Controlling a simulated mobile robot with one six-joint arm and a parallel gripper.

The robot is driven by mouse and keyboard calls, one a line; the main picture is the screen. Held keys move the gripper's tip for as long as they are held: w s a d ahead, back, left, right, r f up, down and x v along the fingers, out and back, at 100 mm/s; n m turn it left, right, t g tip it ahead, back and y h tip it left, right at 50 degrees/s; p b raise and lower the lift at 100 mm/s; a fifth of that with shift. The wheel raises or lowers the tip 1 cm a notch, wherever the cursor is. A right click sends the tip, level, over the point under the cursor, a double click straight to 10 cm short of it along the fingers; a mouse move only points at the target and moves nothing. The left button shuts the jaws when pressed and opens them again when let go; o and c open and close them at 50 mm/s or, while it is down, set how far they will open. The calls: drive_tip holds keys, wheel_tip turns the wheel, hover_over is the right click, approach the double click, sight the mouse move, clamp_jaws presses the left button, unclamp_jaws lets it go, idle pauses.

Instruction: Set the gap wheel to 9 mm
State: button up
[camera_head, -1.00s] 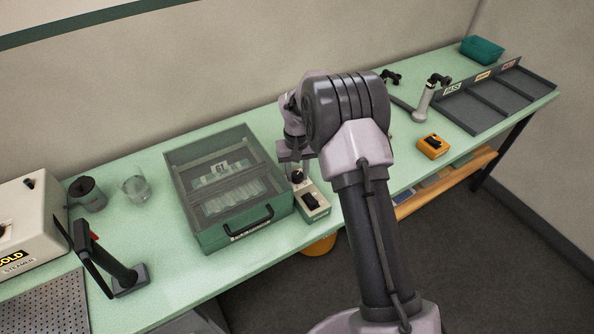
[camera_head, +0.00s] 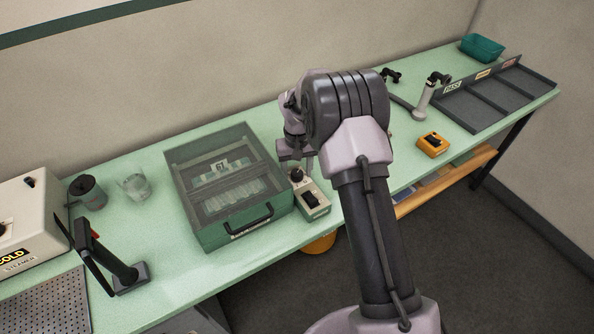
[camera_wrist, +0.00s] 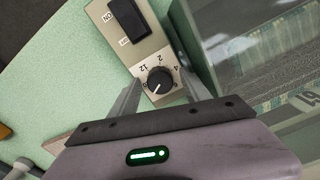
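The gap wheel is a round black knob (camera_wrist: 159,80) with a white pointer line, on a beige control box (camera_wrist: 152,50) with a numbered dial around it. Its pointer aims toward the lower left in the wrist view, near a partly hidden mark. The knob also shows in the head view (camera_head: 297,175), at the back end of the small box (camera_head: 316,212). My gripper (camera_wrist: 160,78) is open, with one finger on each side of the knob in the picture. I see no clear contact; the height above it is hard to tell.
A black rocker switch (camera_wrist: 129,18) sits on the same box. A green case (camera_head: 222,236) with a clear lid stands close to its left. A yellow box (camera_head: 433,145) lies to the right on the green table. A dark stand (camera_head: 128,276) and a jar (camera_head: 88,193) are farther left.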

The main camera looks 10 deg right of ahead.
sight(297, 173)
drive_tip(key=shift+r, duration=0.1)
wheel_tip(297, 173, up, 17)
drive_tip(key=p, duration=0.4)
drive_tip(key=shift+r, duration=0.1)
drive_tip(key=s+a+r+m+t+y+b, duration=0.1)
drive_tip(key=s+r+b, duration=0.3)
drive_tip(key=s, duration=0.3)
drive_tip(key=s+a+r+m+t+b, duration=0.1)
drive_tip(key=s+r+t+b, duration=0.1)
drive_tip(key=s+r+b, duration=0.35)
drive_tip(key=s+f+m+t+b, duration=0.1)
drive_tip(key=s+f, duration=0.1)
drive_tip(key=s, duration=0.5)
drive_tip(key=s+a+f+t+b, duration=0.1)
drive_tip(key=s+f, duration=0.2)
drive_tip(key=s, duration=0.4)
drive_tip(key=s+f+m+y+b, duration=0.1)
drive_tip(key=s+f+b, duration=0.1)
drive_tip(key=s, duration=0.5)
drive_tip(key=shift+a+f+m+t, duration=0.3)
drive_tip(key=shift+f+t, duration=0.1)
drive_tip(key=shift+f, duration=0.05)
